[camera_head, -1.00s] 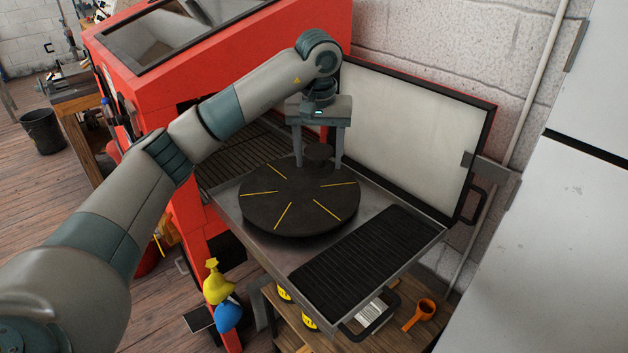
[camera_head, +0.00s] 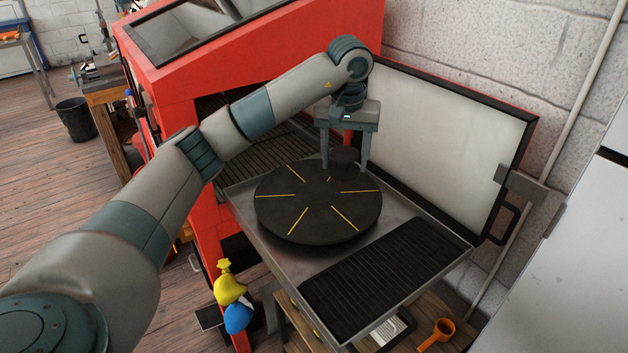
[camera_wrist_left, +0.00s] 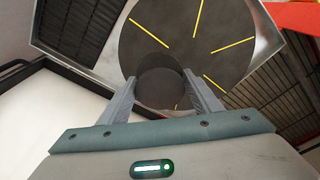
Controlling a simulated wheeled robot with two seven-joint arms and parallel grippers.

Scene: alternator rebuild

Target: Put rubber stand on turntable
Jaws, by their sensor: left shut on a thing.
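The rubber stand (camera_head: 345,157) is a short, dark round piece held between the fingers of my left gripper (camera_head: 345,163). In the left wrist view the stand (camera_wrist_left: 160,78) sits between both grey fingers of the left gripper (camera_wrist_left: 162,92). The turntable (camera_head: 318,215) is a black disc with yellow radial lines. The stand is at the turntable's far edge in the head view; I cannot tell whether it touches the disc. In the wrist view the stand overlaps part of the turntable (camera_wrist_left: 180,30). My right gripper is out of view.
The turntable sits on a metal tray (camera_head: 262,232) with a black ribbed mat (camera_head: 385,275) at its front right. An open door with a pale panel (camera_head: 455,140) stands behind. The red cabinet (camera_head: 215,85) is at the left. The turntable's top is clear of other objects.

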